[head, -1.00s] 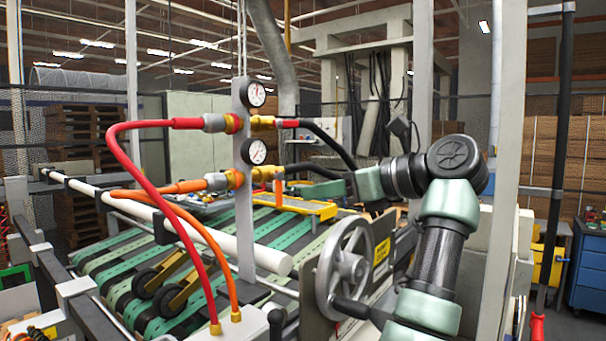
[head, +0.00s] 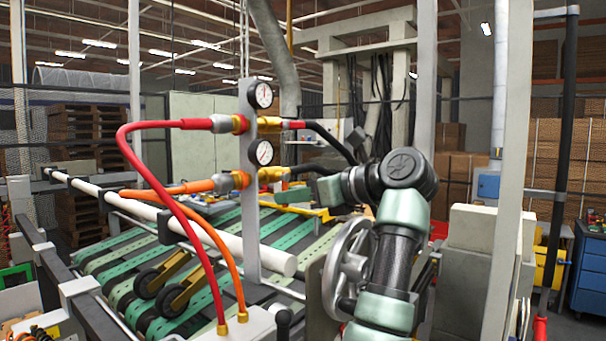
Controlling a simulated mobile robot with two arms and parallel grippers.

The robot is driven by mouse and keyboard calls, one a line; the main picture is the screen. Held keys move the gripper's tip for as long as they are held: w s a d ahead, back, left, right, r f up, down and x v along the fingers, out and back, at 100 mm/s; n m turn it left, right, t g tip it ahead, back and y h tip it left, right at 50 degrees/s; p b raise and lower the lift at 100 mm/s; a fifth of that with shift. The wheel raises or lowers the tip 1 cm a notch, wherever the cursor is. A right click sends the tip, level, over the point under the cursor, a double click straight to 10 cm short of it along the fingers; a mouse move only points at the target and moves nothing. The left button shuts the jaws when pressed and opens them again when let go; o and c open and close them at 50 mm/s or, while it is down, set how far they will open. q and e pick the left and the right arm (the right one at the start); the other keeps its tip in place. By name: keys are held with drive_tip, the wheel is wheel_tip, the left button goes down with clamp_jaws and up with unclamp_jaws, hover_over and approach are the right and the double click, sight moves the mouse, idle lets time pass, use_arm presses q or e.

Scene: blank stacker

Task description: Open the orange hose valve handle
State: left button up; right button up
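The orange hose (head: 172,191) runs from the lower brass fitting (head: 240,180) on the grey post, arches left and drops to the white box. A small yellow-orange valve lever (head: 284,184) shows at the brass outlet (head: 270,174) right of the post, partly covered.
A red hose (head: 150,178) and two gauges (head: 261,95) share the post (head: 251,220). Black hoses (head: 330,140) pass just above my wrist. A grey handwheel (head: 340,268) stands behind my forearm. A white pipe (head: 230,240) crosses in front of the post.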

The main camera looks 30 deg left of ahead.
use_arm(q)
drive_tip(key=w+r+n+t+y+b, duration=0.1)
drive_tip(key=w+r+n+t+b, duration=0.15)
drive_tip(key=n, duration=0.55)
drive_tip(key=w+r+n+t+y+b, duration=0.1)
drive_tip(key=n+t+b, duration=0.15)
drive_tip(key=n, duration=0.55)
drive_tip(key=b+v, duration=0.1)
drive_tip(key=v, duration=0.8)
drive_tip(key=shift+r, duration=0.2)
drive_tip(key=shift+w, duration=0.1)
idle(0.4)
